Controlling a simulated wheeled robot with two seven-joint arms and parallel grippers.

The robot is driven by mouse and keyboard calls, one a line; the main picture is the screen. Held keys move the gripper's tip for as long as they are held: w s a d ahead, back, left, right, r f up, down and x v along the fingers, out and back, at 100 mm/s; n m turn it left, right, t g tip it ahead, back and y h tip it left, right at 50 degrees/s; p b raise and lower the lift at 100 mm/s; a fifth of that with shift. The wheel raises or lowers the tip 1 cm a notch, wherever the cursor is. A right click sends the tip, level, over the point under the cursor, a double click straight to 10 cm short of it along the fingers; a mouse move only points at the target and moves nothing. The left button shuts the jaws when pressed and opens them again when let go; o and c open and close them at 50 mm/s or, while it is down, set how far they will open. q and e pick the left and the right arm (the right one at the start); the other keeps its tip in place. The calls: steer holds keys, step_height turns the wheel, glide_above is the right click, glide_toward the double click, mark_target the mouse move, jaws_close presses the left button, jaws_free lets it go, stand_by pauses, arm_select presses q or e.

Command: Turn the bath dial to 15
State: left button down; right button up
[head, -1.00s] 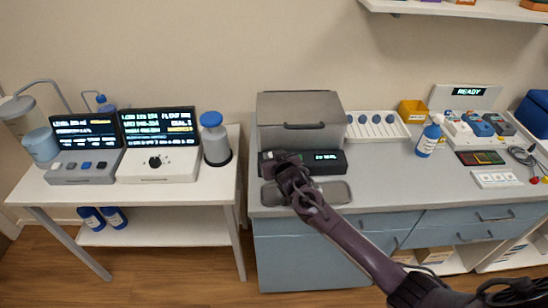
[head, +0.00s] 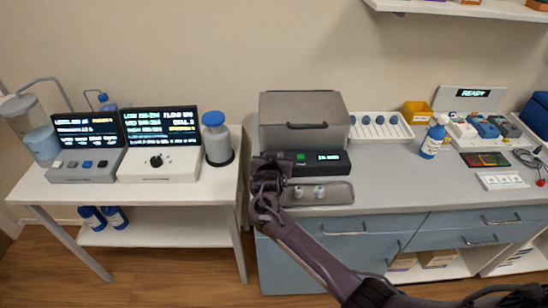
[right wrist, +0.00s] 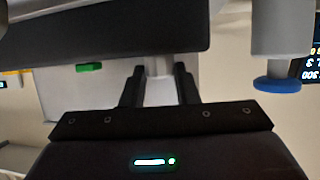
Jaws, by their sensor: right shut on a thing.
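The bath is a grey lidded box (head: 302,135) with a black front panel (head: 335,169). The panel carries a green button (head: 300,157) and a small lit display (head: 328,157), whose digits are too small to read. My right gripper (head: 268,165) is at the panel's left end and hides the dial there. In the right wrist view, my right gripper's two dark fingers (right wrist: 159,85) are shut around a pale block, apparently the dial (right wrist: 158,66), just below the dark panel edge. The green button (right wrist: 89,67) shows to the left. My left gripper is not in view.
A grey tray (head: 342,193) with two small metal knobs lies before the bath. A blue-capped container (head: 216,140) stands on the left table, near my right gripper. The counter between is clear.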

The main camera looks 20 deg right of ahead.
steer(key=o, duration=1)
steer(key=shift+c, duration=0.2)
steer(key=v, duration=0.8)
steer(key=shift+b, duration=0.3)
